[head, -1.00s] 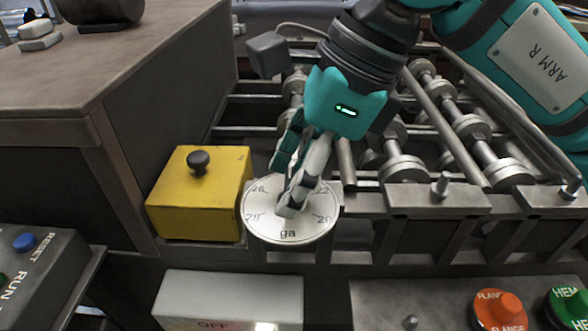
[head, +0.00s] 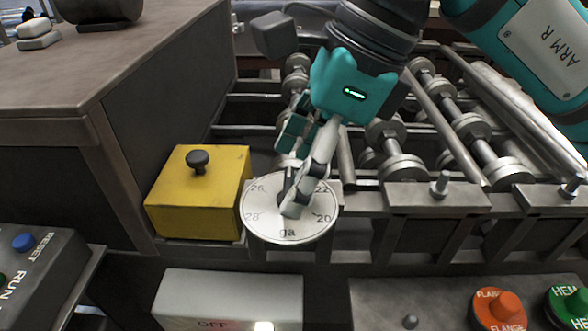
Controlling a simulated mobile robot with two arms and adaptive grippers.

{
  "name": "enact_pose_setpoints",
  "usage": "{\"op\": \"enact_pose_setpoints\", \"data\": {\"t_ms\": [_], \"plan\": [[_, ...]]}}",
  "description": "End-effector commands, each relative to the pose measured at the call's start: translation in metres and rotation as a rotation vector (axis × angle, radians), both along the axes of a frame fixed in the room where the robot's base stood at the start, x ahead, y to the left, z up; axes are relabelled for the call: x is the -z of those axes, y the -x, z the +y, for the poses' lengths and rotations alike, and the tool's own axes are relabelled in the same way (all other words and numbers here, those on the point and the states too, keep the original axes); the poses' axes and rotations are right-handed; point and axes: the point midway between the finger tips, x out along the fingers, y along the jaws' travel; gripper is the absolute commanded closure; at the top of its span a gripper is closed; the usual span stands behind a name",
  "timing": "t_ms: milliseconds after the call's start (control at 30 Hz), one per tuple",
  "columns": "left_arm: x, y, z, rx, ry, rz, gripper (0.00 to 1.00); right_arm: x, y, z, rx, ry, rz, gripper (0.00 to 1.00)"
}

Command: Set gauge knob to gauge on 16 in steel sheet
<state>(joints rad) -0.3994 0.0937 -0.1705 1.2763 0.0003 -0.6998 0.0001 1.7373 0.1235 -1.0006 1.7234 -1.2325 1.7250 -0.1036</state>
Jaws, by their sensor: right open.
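The white round gauge dial (head: 270,228), marked "ga" with 28, 26, 22 and 20 readable, sits at the front edge of the roller machine. My right gripper (head: 288,202) is over the dial from above, with its fingers open and apart. A dark part of the gauge knob (head: 285,188) shows beside the fingers at the dial's middle. The fingers hide most of the knob, its pointing direction and the dial's upper marks. No steel sheet can be made out. My left gripper is not in view.
A yellow box (head: 197,205) with a black knob stands close left of the dial. Rollers (head: 400,163) lie behind it. A grey switch box (head: 225,295) marked OFF is in front. Orange (head: 500,308) and green (head: 570,305) knobs are at front right, a RESET/RUN panel (head: 45,265) at left.

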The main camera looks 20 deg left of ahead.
Motion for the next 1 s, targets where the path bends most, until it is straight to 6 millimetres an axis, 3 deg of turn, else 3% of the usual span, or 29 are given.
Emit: {"op": "enact_pose_setpoints", "data": {"t_ms": [300,500,1000], "plan": [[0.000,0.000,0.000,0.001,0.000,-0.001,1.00,-0.063,-0.008,-0.024,0.003,-0.002,-0.002,0.27],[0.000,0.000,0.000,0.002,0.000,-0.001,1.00,-0.090,-0.011,-0.036,0.002,0.000,-0.001,0.27],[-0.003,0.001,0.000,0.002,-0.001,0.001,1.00,-0.103,-0.011,-0.039,0.000,0.000,0.000,0.27]]}}
